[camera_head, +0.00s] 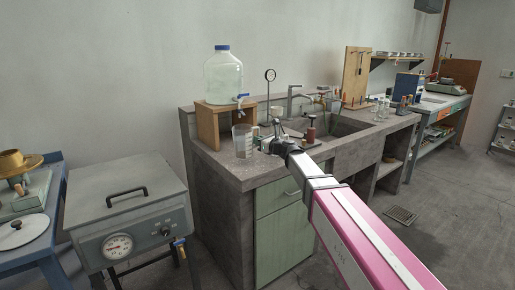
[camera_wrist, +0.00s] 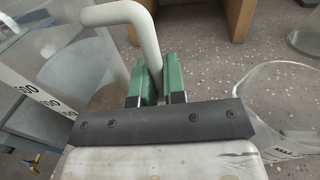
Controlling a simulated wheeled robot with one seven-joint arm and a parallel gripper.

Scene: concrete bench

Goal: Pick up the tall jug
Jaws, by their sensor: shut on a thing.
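The tall jug (camera_head: 242,141) is a clear measuring jug with printed marks. It appears upright on the concrete bench, near its front left corner. In the wrist view its marked wall (camera_wrist: 38,92) fills the left side, and its pale curved handle (camera_wrist: 140,22) runs down between the green fingers. My gripper (camera_head: 257,138) is at the jug's right side, shut on the handle; the fingers also show in the wrist view (camera_wrist: 160,82). The jug's base is hidden in the wrist view, and I cannot tell whether it touches the bench.
A large water bottle (camera_head: 223,76) with a blue tap stands on a wooden stand (camera_head: 209,124) behind the jug. A clear round vessel (camera_wrist: 285,98) is close on the gripper's right in the wrist view. The sink (camera_head: 338,128) lies further right. A grey lidded box (camera_head: 122,195) stands left.

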